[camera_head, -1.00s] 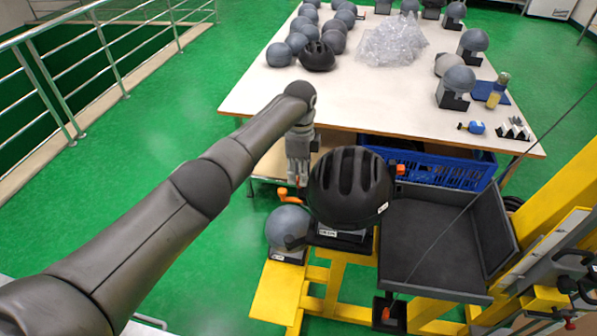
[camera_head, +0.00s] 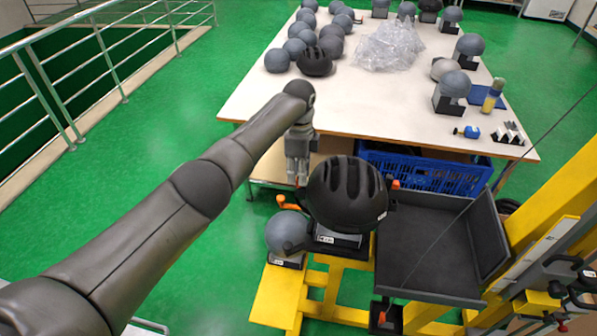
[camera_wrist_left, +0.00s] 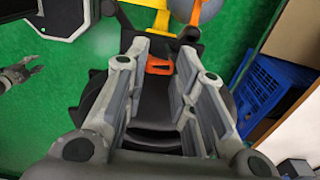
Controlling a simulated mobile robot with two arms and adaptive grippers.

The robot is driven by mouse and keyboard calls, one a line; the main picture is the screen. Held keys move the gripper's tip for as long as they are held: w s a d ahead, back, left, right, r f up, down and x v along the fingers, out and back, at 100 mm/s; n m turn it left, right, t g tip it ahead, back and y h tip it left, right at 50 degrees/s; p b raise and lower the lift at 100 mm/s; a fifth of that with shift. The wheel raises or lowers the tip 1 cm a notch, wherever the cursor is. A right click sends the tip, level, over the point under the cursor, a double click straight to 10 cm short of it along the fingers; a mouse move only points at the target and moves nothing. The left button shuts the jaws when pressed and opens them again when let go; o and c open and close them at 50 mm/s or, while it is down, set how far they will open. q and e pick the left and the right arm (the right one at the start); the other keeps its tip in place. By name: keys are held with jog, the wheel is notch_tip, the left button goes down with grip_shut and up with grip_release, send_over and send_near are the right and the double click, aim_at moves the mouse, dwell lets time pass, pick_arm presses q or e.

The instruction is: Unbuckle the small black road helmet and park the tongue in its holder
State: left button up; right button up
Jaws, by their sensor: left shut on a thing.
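The small black road helmet (camera_head: 347,195) sits on a headform on the yellow stand, vents up. My left gripper (camera_head: 299,178) points down at its left side, with a small orange piece at the fingertips. In the left wrist view the fingers (camera_wrist_left: 163,70) close around this orange buckle piece (camera_wrist_left: 158,65), with the black helmet (camera_wrist_left: 158,108) behind them. I cannot tell whether tongue and buckle are joined. An orange clip (camera_head: 287,203) sticks out left of the helmet; I cannot tell if it is the holder. Grey fingers, apparently my right gripper (camera_wrist_left: 17,75), show at the left wrist view's edge.
A grey ball headform (camera_head: 287,232) stands left of the helmet. A dark tray (camera_head: 425,250) lies to its right, beside the yellow tower (camera_head: 550,220). Behind are a blue crate (camera_head: 430,175) and a white table (camera_head: 370,110) with several headforms.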

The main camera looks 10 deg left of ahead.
pick_arm(q)
jog(key=shift+w+d+r+p, duration=0.1)
jog(key=shift+w+r+p, duration=0.1)
jog(key=shift+r, duration=0.5)
jog(key=shift+w+r+p, duration=0.1)
jog(key=shift+r+p, duration=0.1)
jog(key=shift+r, duration=0.5)
jog(key=shift+s+a+f+p, duration=0.45)
jog(key=shift+s+a+f, duration=0.65)
jog(key=shift+s, duration=2.55)
jog(key=shift+s+a+f+p, duration=0.5)
jog(key=shift+s+f, duration=1.1)
jog(key=shift+s, duration=2.05)
jog(key=s+d+f, duration=0.1)
jog(key=s+d, duration=0.1)
jog(key=d, duration=0.8)
jog(key=s+d+f, duration=0.1)
jog(key=d+f, duration=0.1)
jog(key=d, duration=0.8)
jog(key=shift+s+d+b, duration=0.35)
jog(key=shift+s+b, duration=0.05)
jog(key=shift+b, duration=0.05)
